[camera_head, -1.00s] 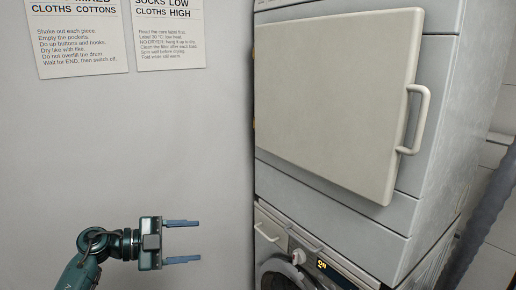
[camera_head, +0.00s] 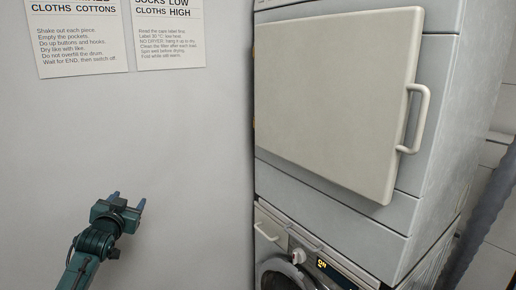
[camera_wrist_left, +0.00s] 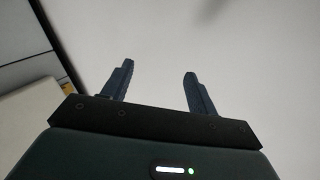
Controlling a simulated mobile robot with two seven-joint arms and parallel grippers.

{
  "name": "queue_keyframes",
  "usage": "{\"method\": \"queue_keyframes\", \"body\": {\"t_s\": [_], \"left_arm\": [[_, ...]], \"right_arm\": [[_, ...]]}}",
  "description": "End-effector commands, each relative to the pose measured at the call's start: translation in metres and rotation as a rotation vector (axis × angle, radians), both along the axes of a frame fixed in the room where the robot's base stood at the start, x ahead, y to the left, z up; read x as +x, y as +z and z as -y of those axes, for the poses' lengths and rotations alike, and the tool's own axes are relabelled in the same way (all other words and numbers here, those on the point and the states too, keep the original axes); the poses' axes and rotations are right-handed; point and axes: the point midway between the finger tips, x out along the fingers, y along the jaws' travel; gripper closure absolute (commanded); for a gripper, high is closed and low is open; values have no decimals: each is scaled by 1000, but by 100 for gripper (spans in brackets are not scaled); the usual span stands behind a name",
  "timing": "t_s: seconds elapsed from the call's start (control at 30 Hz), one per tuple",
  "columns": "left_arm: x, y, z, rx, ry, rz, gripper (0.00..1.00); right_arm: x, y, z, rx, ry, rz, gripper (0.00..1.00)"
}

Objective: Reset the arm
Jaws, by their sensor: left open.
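My left arm comes in at the lower left of the head view, in front of the plain wall. Its left gripper (camera_head: 128,199) points up and away, with its two blue fingers apart and nothing between them. In the left wrist view the left gripper (camera_wrist_left: 158,85) shows both dark blue fingers spread, with only pale wall beyond. It stands well to the left of the dryer and touches nothing that I can see. My right gripper is not in these views.
Two printed notices (camera_head: 80,38) hang on the wall. The wall area between the gripper and machines is free.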

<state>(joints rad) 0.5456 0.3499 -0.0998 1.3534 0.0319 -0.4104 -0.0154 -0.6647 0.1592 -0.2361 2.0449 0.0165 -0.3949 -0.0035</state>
Motion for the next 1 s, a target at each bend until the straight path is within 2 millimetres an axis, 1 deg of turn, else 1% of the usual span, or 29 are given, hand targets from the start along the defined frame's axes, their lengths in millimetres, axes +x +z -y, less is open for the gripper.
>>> {"method": "queue_keyframes", "body": {"t_s": [0.03,0.17,0.2,0.27,0.3,0.37,0.4,0.47,0.5,0.57,0.6,0.67,0.7,0.8,0.9,1.0], "left_arm": [[-12,-26,13,-1,-21,-24,41],[-40,-72,40,-10,-65,-79,41],[-51,-86,48,-15,-78,-99,41],[-70,-110,62,-24,-100,-131,41],[-84,-126,72,-32,-117,-155,41],[-109,-151,88,-48,-142,-192,41],[-129,-168,100,-62,-160,-222,41],[-162,-193,118,-86,-186,-266,41],[-187,-207,131,-104,-203,-297,41],[-224,-226,149,-137,-226,-343,41],[-249,-236,160,-159,-239,-373,41],[-284,-247,174,-193,-255,-415,41],[-306,-252,183,-216,-262,-440,41],[-350,-258,198,-262,-273,-491,41],[-378,-259,208,-294,-278,-524,41],[-392,-259,213,-311,-279,-540,41]], "right_arm": [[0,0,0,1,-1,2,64],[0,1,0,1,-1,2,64],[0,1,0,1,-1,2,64],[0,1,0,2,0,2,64],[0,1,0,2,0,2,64],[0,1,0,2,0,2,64],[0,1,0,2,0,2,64],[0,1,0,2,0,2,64],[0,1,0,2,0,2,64],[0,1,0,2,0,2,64],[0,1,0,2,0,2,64],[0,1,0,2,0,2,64],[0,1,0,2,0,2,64],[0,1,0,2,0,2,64],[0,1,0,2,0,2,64],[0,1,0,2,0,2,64]]}}
